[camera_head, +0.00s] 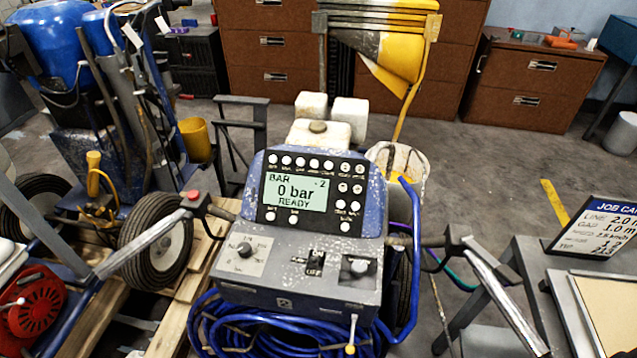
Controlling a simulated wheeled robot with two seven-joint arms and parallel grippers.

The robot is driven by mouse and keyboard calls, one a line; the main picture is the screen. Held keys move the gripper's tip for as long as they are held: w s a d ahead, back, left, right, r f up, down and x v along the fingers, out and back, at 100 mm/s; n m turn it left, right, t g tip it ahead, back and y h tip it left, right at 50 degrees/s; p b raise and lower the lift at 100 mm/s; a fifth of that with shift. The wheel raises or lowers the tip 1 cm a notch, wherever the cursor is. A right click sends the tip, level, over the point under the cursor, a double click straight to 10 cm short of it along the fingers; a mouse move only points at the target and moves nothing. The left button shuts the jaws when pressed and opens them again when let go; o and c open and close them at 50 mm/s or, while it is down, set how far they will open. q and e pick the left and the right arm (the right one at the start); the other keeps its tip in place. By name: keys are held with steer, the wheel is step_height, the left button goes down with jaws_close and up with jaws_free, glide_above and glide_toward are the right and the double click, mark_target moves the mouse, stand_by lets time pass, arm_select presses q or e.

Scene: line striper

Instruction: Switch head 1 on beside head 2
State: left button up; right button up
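The line striper's control panel (318,195) faces me in the middle of the view. Its lit display (295,192) reads "BAR", "0 bar" and "READY", with "-2" at the top right. A row of round white buttons (314,165) runs above the display. More round buttons (348,205) stand to its right and a few below it. Their labels are too small to read. Below are a left knob (245,250), a middle black switch (315,263) and a right knob (359,267). Neither of my grippers is in view.
Silver handlebars (140,242) reach out on both sides of the panel. A coiled blue hose (260,330) hangs below it. A job card (600,228) stands on a grey table at right. A blue machine (60,50) stands on a pallet at left. Brown drawer cabinets (533,80) line the back.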

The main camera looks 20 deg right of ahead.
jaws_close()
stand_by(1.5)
